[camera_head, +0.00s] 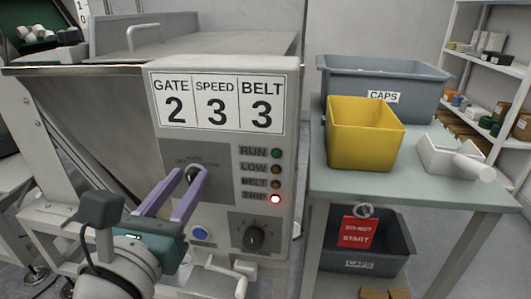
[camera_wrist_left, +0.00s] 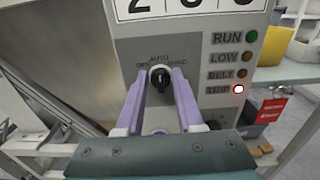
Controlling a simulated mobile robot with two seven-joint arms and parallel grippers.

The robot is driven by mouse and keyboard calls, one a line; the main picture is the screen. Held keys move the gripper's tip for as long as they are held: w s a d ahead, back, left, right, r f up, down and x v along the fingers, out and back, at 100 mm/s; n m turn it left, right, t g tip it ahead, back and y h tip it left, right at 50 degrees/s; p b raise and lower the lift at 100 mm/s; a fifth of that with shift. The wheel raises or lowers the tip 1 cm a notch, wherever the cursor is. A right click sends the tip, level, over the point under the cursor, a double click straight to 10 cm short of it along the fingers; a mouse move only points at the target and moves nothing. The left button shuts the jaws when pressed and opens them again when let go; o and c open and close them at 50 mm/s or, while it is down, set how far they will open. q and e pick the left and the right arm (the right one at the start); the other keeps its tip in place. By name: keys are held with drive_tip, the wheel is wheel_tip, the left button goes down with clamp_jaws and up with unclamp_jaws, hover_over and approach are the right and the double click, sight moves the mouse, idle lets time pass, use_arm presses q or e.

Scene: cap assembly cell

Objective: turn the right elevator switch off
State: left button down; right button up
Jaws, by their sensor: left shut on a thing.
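The elevator switch (camera_head: 193,173) is a black rotary knob on the grey control panel (camera_head: 221,215), under the words OFF, AUTO and HAND. In the left wrist view the knob (camera_wrist_left: 159,77) looks about upright, near AUTO; its exact angle is hard to read. My left gripper (camera_head: 189,176) has its two purple fingers around the knob, one on each side, and is shut on it. The fingers (camera_wrist_left: 160,84) partly cover the OFF and HAND labels. My right gripper is in neither view.
The TRIP lamp (camera_head: 275,199) glows red. A blue button (camera_head: 200,233) and a black dial (camera_head: 254,238) sit lower on the panel. A table (camera_head: 330,181) at right holds a yellow bin (camera_head: 364,135) and a grey CAPS crate (camera_head: 340,78). A red DO NOT START tag (camera_head: 357,233) hangs below.

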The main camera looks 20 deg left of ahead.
use_arm(q)
drive_tip(key=n+b, duration=0.1)
drive_tip(key=n, duration=0.1)
drive_tip(key=n+b, duration=0.1)
drive_tip(key=n, duration=0.1)
drive_tip(key=shift+a+f, duration=0.15)
drive_tip(key=shift+f, duration=0.05)
drive_tip(key=n+b, duration=0.1)
drive_tip(key=n, duration=0.1)
drive_tip(key=n+b, duration=0.2)
drive_tip(key=shift+s+a+n, duration=0.1)
drive_tip(key=shift+a+n, duration=0.1)
drive_tip(key=shift+n, duration=0.2)
idle(0.3)
drive_tip(key=c, duration=0.9)
unclamp_jaws()
drive_tip(key=shift+s, duration=0.1)
